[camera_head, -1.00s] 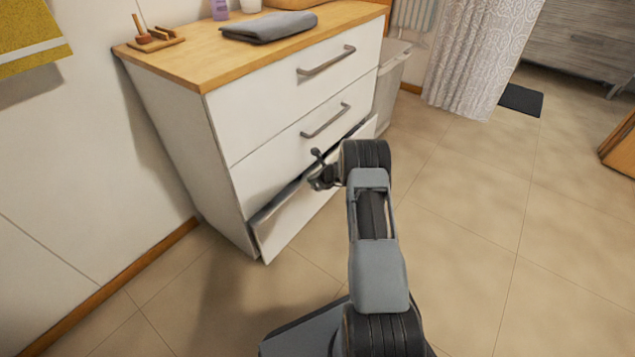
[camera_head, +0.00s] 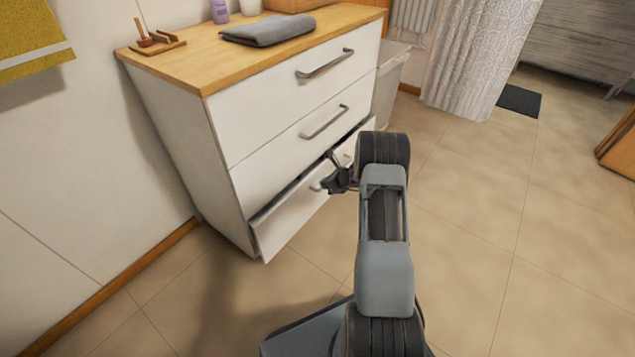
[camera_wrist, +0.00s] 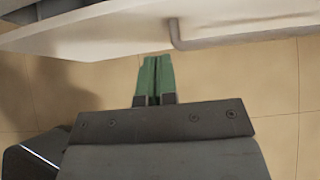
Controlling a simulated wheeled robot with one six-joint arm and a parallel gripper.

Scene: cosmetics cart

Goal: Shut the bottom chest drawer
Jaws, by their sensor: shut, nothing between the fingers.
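The white chest (camera_head: 185,150) has three drawers with grey bar handles. Its bottom drawer (camera_head: 285,222) stands a little open, with a dark gap along its top edge. My gripper (camera_head: 330,173) is in front of this drawer, near its handle, part of which shows left of the gripper. In the wrist view the green fingertips of my gripper (camera_wrist: 155,76) are together and empty. They point at the white drawer front (camera_wrist: 100,38), close to the bent end of the grey handle (camera_wrist: 177,36). I cannot tell whether they touch the front.
A folded grey towel (camera_head: 268,30) and a wooden stand (camera_head: 155,42) are on the chest's wooden top. A pale bin (camera_head: 390,85) stands at the chest's right side. The tiled floor (camera_head: 470,210) to the right is clear.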

